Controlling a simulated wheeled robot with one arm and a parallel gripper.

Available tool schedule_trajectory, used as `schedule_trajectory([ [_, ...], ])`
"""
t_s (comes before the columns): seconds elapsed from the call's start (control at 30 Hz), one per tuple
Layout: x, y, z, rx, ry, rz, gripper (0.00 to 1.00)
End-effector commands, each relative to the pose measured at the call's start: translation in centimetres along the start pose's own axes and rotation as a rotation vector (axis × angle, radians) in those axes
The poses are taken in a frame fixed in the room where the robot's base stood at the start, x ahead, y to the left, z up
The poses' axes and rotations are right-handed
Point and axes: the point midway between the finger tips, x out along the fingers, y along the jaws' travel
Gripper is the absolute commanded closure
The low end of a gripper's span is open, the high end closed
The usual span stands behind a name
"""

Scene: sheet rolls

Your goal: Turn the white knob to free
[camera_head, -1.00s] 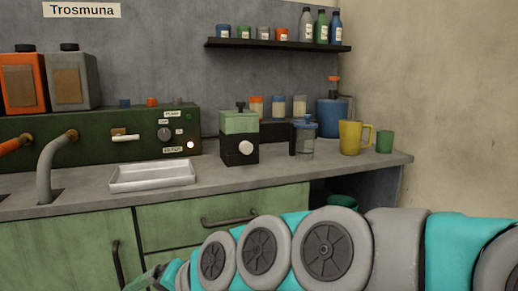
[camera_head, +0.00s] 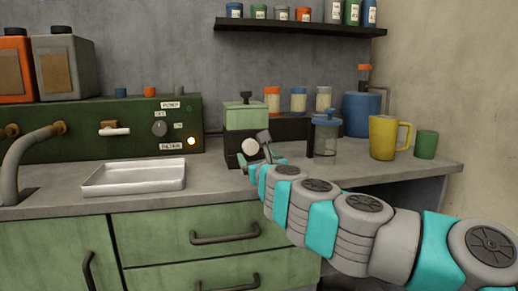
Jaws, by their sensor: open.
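The white knob (camera_head: 250,147) is a round disc on the front of a small device (camera_head: 243,119) with a pale green top and black base, standing on the counter. My gripper (camera_head: 257,152) is at the knob's right side, its fingers open and close around or just in front of the knob's edge. Whether they touch it I cannot tell. My arm comes in from the lower right and hides part of the device's base. The knob's markings are too small to read.
A white tray (camera_head: 134,178) lies to the left on the counter (camera_head: 60,212). A lidded glass jar (camera_head: 325,138), a yellow mug (camera_head: 384,138) and a green cup (camera_head: 426,144) stand to the right. A black shelf (camera_head: 300,27) with several bottles hangs above.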

Motion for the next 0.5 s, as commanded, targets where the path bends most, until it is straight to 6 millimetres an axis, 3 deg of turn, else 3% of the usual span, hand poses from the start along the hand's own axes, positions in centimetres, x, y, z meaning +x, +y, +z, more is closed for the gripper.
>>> schedule_trajectory([
  [0.3,4.5,0.0,0.1,-0.005,-0.001,-0.002,0.16],
  [0.5,6.1,0.0,0.2,-0.005,-0.003,-0.001,0.16],
])
